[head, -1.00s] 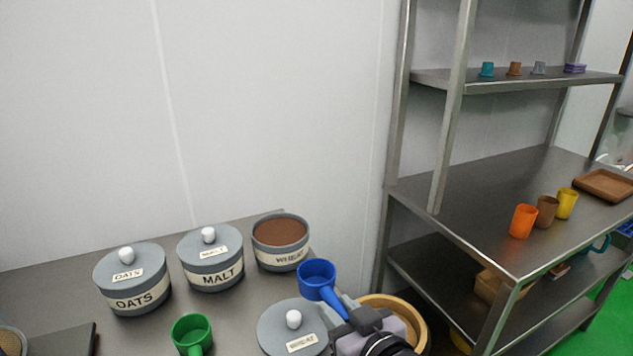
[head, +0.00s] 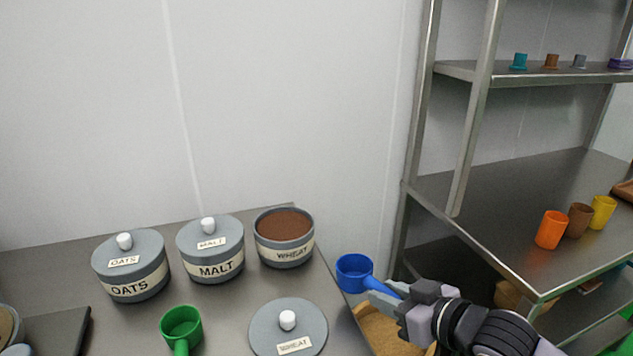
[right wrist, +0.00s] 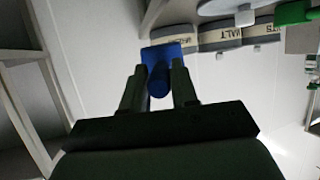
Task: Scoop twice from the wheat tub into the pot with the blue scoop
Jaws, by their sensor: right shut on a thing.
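The wheat tub (head: 286,252) stands uncovered at the back right of the steel table, filled with brown contents. Its grey lid (head: 262,325) with a white knob lies on the table in front of it. My right gripper (head: 388,295) is shut on the handle of the blue scoop (head: 354,275), right of the wheat tub near the table's right edge. The scoop's cup appears upright; its inside looks blue, with no grain visible. The right wrist view also shows the blue scoop (right wrist: 160,58) between the fingers (right wrist: 158,90). My left gripper is not in view. No pot is clearly identifiable.
The oats tub (head: 131,277) and malt tub (head: 211,262) are lidded, left of the wheat tub. A green scoop (head: 181,325) sits in front. A steel shelf (head: 500,195) with cups stands at right.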

